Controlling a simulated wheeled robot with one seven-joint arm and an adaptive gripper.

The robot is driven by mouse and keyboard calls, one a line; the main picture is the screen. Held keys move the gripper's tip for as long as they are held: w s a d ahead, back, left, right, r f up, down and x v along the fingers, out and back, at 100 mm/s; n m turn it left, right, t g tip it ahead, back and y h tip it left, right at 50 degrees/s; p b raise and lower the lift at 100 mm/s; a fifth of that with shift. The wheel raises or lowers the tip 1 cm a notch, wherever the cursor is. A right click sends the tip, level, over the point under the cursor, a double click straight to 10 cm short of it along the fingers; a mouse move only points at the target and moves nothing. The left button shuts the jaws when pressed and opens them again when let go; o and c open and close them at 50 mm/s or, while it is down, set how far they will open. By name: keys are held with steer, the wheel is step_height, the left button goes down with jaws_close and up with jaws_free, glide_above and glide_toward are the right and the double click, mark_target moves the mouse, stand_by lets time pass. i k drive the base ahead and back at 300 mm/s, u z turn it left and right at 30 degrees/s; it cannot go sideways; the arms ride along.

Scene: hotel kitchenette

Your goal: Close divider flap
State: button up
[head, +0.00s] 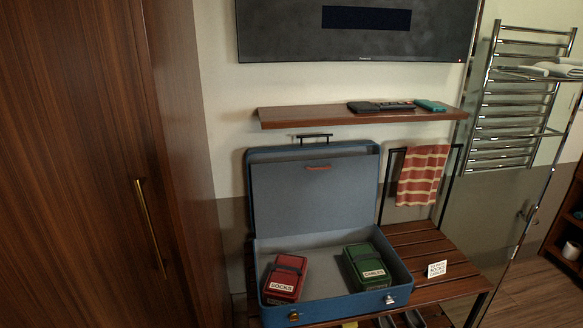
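A blue suitcase (325,311) lies open on a slatted wooden luggage rack, its lid raised at the back. The grey divider flap (312,200) stands upright against the inside of the lid, with a small red tab (318,168) near its top edge. In the suitcase base, a red pouch (286,275) labelled SOCKS lies on the left. A green pouch (369,264) labelled CABLES lies on the right. The grey floor of the base shows bare between them. My gripper is not in view.
The rack (424,246) carries a small printed card (437,269) right of the suitcase. A striped towel (423,176) hangs behind. A wall shelf (300,117) holds dark and teal items above the lid. A wooden wardrobe (90,150) stands close on the left.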

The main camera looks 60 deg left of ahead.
mark_target(293, 198)
steer(key=u, duration=1.5)
